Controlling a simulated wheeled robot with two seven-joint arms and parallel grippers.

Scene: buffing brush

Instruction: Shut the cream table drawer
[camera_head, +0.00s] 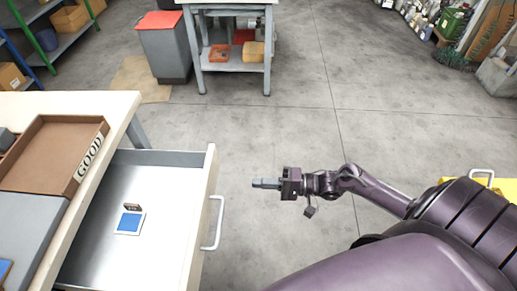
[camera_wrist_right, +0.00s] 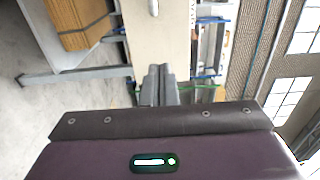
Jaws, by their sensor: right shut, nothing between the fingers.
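The cream table drawer (camera_head: 201,213) stands pulled out from the cream-topped table (camera_head: 105,103) at the left of the head view. Its front carries a white bar handle (camera_head: 217,224) facing right. Inside the drawer lie a blue and white square piece (camera_head: 129,222) and a small dark brown block (camera_head: 132,207). My right gripper (camera_head: 256,183) is shut and empty, to the right of the drawer front and apart from it. In the right wrist view, the closed fingers (camera_wrist_right: 158,82) point toward a cream panel (camera_wrist_right: 146,45) with a white handle at the top edge. My left gripper is out of view.
A brown tray (camera_head: 45,155) marked GOOD sits on the tabletop. A grey workbench (camera_head: 235,80) and a grey bin with a red lid (camera_head: 164,50) stand further back.

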